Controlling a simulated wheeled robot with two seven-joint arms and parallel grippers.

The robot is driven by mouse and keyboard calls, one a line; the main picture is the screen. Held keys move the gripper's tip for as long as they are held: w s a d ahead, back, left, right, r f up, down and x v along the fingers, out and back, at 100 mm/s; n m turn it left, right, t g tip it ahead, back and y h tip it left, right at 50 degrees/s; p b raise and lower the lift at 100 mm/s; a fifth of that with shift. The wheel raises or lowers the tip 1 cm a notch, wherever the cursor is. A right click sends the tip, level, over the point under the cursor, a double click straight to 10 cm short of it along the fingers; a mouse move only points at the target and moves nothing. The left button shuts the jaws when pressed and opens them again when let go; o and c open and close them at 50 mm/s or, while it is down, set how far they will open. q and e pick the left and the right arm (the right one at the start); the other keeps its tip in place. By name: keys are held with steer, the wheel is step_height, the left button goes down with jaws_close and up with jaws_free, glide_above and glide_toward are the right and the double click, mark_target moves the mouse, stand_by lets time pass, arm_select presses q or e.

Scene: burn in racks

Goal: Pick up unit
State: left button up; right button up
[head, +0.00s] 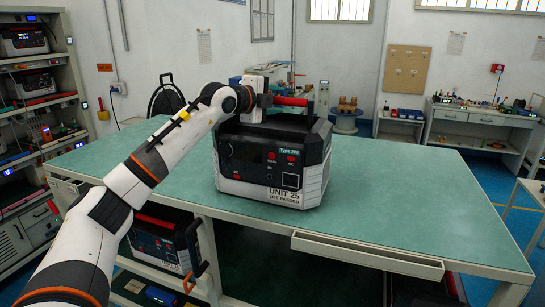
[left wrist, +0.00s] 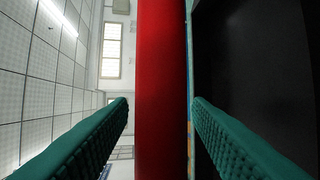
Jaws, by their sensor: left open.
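The unit (head: 272,165) is a black and light-grey box marked "UNIT 25" and "LOT PASSED", standing upright on the green-topped table (head: 420,200). Its red carry handle (head: 291,101) runs across the top; the handle also shows as a red bar in the left wrist view (left wrist: 161,60). My left gripper (head: 268,99) is at the handle. Its two green fingers (left wrist: 161,105) are open, one on each side of the red bar, with a gap showing at least on the left side. My right gripper is not in view.
A similar unit (head: 160,245) sits on a shelf under the table. A rack (head: 40,110) with more units stands at the left. The table is clear to the right of the unit. A drawer (head: 366,254) is at its front edge. A workbench (head: 475,120) stands at the back right.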

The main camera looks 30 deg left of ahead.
arm_select(q)
steer(key=shift+f, duration=0.1)
jaws_close()
stand_by(1.2)
steer(key=shift+a+r, duration=0.1)
steer(key=shift+r, duration=0.35)
